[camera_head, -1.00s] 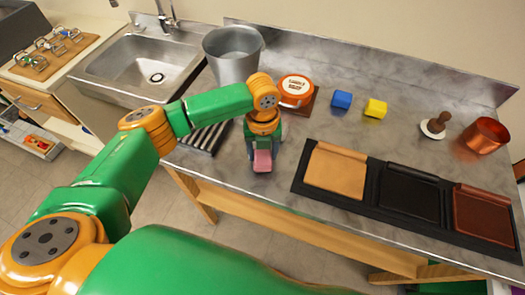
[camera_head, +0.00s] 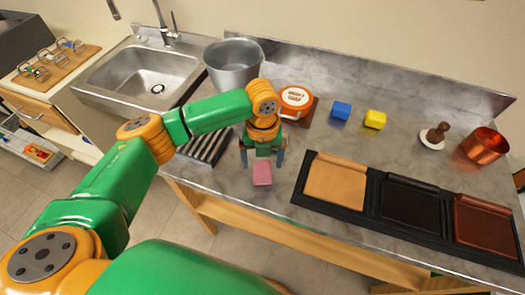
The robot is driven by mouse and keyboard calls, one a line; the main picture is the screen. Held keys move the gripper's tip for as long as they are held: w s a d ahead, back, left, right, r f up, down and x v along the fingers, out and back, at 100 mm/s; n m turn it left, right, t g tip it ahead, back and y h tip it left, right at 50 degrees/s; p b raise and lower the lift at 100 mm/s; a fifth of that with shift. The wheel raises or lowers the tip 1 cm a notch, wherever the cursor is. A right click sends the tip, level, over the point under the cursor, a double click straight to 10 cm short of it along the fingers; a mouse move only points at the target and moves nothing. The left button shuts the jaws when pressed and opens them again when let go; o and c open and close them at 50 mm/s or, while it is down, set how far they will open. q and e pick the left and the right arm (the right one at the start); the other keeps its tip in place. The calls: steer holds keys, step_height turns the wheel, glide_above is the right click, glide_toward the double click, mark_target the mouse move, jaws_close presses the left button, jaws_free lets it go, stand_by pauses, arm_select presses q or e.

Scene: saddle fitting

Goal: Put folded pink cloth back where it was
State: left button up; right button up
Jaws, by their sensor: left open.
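The folded pink cloth (camera_head: 262,173) lies near the front edge of the grey counter, left of the black tray. My left gripper (camera_head: 263,160) is above and just behind it, pointing down. Its two fingers are spread apart, one to each side, and it is open. The gripper partly hides the far end of the cloth, and I cannot tell whether a finger touches it. My right gripper is not in view.
A black tray (camera_head: 293,196) with tan, black and brown leather pieces is to the right. Behind are a metal pot (camera_head: 233,68), an orange-rimmed container (camera_head: 297,97), a blue block (camera_head: 341,110), a yellow block (camera_head: 375,119), a stamp (camera_head: 436,133) and a copper cup (camera_head: 484,146). A striped rack (camera_head: 208,147) is left.

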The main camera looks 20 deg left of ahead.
mark_target(262, 165)
arm_select(q)
step_height(262, 165, up, 10)
steer(key=b, duration=0.1)
steer(key=shift+f, duration=0.15)
